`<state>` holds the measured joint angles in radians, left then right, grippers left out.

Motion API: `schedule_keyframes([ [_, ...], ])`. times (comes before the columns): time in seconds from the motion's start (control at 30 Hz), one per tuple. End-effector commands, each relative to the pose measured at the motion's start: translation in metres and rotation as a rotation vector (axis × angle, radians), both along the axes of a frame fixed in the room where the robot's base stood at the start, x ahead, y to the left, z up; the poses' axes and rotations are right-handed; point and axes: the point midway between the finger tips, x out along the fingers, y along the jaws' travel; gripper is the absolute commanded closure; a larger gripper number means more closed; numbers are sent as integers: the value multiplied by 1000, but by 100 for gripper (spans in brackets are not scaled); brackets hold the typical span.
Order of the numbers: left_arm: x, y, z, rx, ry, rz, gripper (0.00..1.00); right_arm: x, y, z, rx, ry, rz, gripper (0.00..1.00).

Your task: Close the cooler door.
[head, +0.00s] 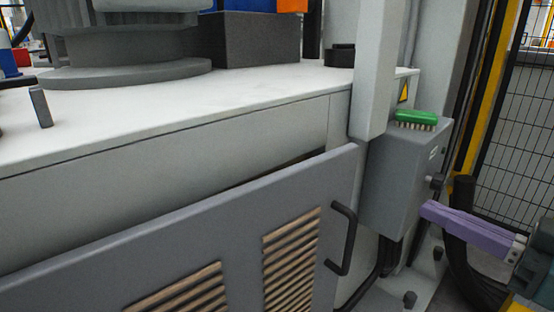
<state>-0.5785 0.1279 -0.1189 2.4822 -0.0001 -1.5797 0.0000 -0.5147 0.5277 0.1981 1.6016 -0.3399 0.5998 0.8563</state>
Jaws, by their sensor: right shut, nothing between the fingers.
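The cooler door (195,237) is a grey panel with slatted vents, low in the head view. It stands ajar: its top edge lies out from the cabinet front, with a dark gap behind it. Its black bar handle (350,238) is near its right edge. My right gripper (428,212) comes in from the right with long purple fingers. They are shut and empty, pointing left, to the right of the handle and apart from it in the picture. My left gripper is not in view.
The white cabinet top (200,103) carries a round grey base and a dark block. A black mesh fence (510,130) stands at right.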

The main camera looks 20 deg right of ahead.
Motion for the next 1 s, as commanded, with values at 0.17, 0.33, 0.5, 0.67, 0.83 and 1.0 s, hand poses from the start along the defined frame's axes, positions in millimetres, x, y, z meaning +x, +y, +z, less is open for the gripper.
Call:
schedule_keyframes([
  [0.17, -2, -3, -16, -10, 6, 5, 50, 34, 11, -3, -5, -9, 4, 100],
  [0.33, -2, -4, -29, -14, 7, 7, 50, 70, 22, -3, -6, -8, 4, 100],
  [0.5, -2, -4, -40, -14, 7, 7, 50, 99, 32, -3, -6, -6, 3, 100],
  [0.67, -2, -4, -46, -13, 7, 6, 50, 115, 37, -2, -7, -5, 3, 100],
  [0.83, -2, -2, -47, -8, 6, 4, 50, 121, 38, -1, -7, -2, 2, 100],
  [1.0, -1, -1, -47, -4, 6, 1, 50, 121, 39, -1, -7, -2, 2, 100],
])
